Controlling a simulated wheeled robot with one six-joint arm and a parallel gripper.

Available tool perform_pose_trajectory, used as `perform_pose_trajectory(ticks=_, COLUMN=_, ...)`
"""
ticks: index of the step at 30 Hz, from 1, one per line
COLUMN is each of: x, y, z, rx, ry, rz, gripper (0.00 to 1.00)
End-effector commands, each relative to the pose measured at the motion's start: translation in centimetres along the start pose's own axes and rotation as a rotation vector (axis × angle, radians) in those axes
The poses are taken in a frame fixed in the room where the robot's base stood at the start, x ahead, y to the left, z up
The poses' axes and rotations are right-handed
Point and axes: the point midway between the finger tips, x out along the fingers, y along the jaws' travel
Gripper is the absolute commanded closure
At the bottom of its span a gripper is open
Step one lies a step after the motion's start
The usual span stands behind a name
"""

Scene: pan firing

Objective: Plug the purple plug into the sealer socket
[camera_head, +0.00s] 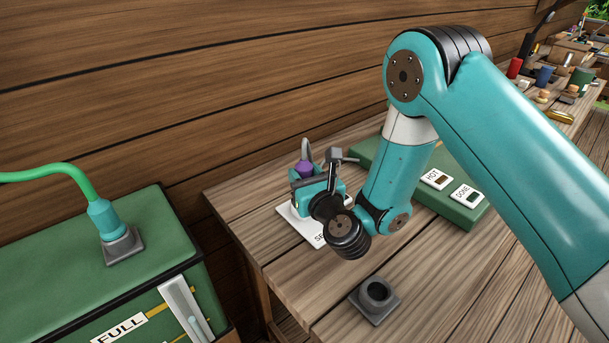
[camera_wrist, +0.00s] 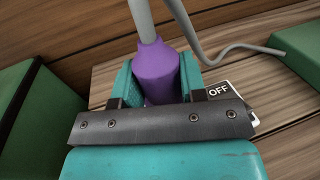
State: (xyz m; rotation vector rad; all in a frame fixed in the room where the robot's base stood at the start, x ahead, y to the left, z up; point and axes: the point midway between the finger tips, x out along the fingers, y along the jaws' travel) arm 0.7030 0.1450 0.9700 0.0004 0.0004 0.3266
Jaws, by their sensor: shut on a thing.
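The purple plug (camera_head: 304,168) is between the teal fingers of my gripper (camera_head: 318,185), with its grey cable rising from the top. In the wrist view the purple plug (camera_wrist: 160,72) stands between both fingers of my gripper (camera_wrist: 157,85), which is shut on it. The plug is over a white label plate (camera_head: 291,209) near the wall side of the table. The plate's lettering is mostly covered by my wrist. The plug's lower end and whatever is directly under it are hidden, so I cannot tell if it is in a socket.
An empty grey round socket (camera_head: 376,293) sits near the table's front. A green box (camera_head: 452,203) with HOT and DONE labels lies to the right. A green cabinet (camera_head: 150,240) with a teal plug (camera_head: 105,218) on top stands at left. Bare wood lies between.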

Motion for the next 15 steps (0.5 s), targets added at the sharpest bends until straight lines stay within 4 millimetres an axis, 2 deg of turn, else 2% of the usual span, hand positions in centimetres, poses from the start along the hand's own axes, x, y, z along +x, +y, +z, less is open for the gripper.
perform_pose_trajectory(ticks=15, x=0.0, y=0.0, z=-1.1, rx=-0.001, ry=0.0, rz=0.0, gripper=0.86)
